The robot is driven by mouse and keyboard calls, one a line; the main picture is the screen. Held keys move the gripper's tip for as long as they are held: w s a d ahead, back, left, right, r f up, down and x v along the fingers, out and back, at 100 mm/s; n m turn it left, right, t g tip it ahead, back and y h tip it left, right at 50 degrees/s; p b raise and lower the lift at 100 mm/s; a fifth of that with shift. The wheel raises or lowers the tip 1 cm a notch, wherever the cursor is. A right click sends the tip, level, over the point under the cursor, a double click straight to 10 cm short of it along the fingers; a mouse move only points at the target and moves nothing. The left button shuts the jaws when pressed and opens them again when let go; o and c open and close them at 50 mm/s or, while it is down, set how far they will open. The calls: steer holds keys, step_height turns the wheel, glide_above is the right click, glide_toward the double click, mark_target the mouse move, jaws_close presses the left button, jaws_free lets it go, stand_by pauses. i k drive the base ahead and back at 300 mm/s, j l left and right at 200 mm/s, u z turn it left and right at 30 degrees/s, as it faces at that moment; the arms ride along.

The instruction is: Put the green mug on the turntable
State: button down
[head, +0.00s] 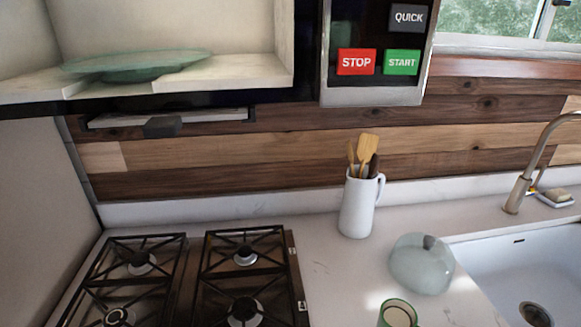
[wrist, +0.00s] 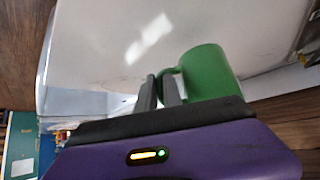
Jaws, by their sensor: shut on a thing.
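The green mug (head: 397,314) shows at the bottom edge of the head view, its lower part cut off. In the wrist view the mug (wrist: 210,74) is just right of my gripper's fingertips (wrist: 161,90). My gripper is shut on the mug's handle, which is partly hidden between the dark fingers. I cannot tell whether the mug touches the counter. The turntable (head: 138,64) is a greenish glass plate inside the open microwave at the upper left of the head view. It looks empty. My gripper is not visible in the head view.
The microwave's control panel (head: 376,62) is right of its opening. Below are a gas stove (head: 190,280), a white jug of utensils (head: 357,205), a glass dome (head: 421,264) and a sink (head: 515,270) with a faucet (head: 525,175). Some counter between stove and dome is clear.

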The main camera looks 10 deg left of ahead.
mark_target(163, 56)
steer(key=l+u, duration=0.55)
steer(key=u, duration=0.2)
steer(key=k+l+u, duration=0.15)
steer(key=u, duration=0.25)
steer(key=l, duration=0.1)
